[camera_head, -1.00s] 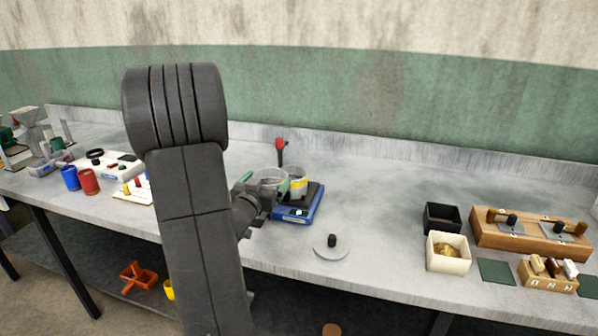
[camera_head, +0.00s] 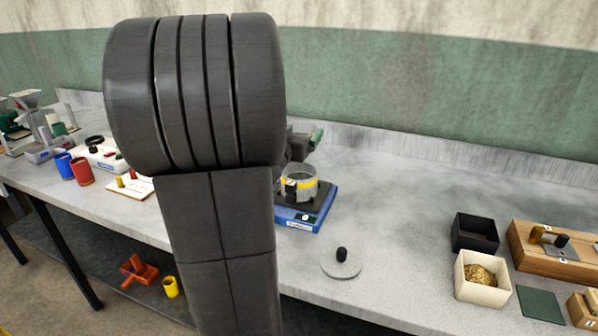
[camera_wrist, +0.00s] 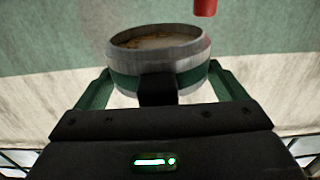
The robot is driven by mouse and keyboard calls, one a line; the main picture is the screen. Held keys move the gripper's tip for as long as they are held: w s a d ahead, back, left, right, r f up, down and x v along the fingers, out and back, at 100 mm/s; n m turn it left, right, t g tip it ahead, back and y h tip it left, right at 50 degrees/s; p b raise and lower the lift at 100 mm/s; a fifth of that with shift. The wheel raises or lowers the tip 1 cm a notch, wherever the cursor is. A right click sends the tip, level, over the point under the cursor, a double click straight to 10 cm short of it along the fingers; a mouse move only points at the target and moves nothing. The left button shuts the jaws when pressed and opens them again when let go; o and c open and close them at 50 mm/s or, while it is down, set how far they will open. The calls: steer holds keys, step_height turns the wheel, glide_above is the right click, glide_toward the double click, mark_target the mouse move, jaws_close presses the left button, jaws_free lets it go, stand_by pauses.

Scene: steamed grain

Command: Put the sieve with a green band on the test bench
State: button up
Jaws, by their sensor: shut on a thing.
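The sieve with a green band (camera_wrist: 125,80) fills the upper middle of the wrist view. It is a metal ring with brownish contents inside and a black block on its near side. My gripper (camera_wrist: 160,78) is shut on it, with green fingers at either side. In the head view my gripper (camera_head: 299,147) shows partly behind my arm, above and behind the blue scale, and the held sieve is not clearly visible there. The bench top (camera_head: 420,190) is grey; a label naming the test bench is not visible.
A yellow-banded sieve (camera_head: 299,186) stands on the blue scale (camera_head: 306,218). A grey disc with a black knob (camera_head: 342,256) lies nearer the front edge. A black box (camera_head: 474,232), a grain box (camera_head: 481,279) and a wooden block (camera_head: 540,248) stand right. Free bench lies between.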

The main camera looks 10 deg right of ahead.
step_height(320, 180, down, 9)
steer(key=shift+r+b, duration=0.15)
steer(key=shift+b, duration=0.9)
steer(key=o, duration=1.6)
